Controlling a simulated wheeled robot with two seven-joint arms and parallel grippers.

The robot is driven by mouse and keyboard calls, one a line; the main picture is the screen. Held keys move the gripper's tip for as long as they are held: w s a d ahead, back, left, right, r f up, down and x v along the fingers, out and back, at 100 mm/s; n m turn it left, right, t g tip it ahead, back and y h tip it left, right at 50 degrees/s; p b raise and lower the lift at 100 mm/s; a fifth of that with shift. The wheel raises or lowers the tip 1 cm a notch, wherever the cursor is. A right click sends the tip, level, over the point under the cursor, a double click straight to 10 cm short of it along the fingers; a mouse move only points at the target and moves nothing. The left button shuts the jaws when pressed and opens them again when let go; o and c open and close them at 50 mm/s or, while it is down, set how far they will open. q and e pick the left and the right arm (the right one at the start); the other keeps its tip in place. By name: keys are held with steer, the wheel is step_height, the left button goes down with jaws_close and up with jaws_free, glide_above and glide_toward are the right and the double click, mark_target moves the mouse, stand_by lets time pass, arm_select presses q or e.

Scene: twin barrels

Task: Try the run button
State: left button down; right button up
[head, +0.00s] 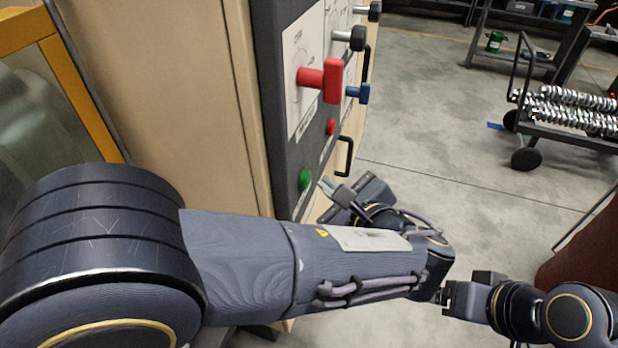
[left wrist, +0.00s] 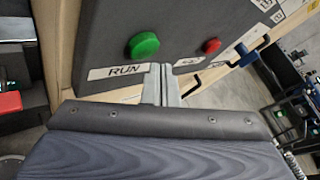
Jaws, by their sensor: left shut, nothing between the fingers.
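The green run button (head: 305,179) is on the lower part of the dark control panel. It also shows in the left wrist view (left wrist: 143,45), round and domed, above a white label (left wrist: 115,71) reading RUN. My left gripper (head: 327,186) is close to the panel, just right of the green button. In the left wrist view its shut, empty fingertips (left wrist: 160,68) are below and right of the button, appearing apart from it, near the label's right end. My right gripper (head: 443,297) is at the lower right, away from the panel; its finger gap is unclear.
A red button (head: 331,127) sits above the green one. Higher up are a red T-handle (head: 322,80), a blue handle (head: 360,93) and black knobs (head: 353,38). A cart with metal springs (head: 570,110) stands at right. The floor between is clear.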

arm_select(q)
steer(key=shift+a, duration=0.15)
stand_by(0.6)
steer(key=shift+w+a, duration=0.15)
steer(key=shift+a, duration=0.15)
steer(key=shift+w+a, duration=0.15)
steer(key=shift+a, duration=0.35)
stand_by(0.6)
steer(key=shift+d, duration=0.15)
steer(key=shift+s+d+p, duration=0.3)
steer(key=shift+d, duration=0.45)
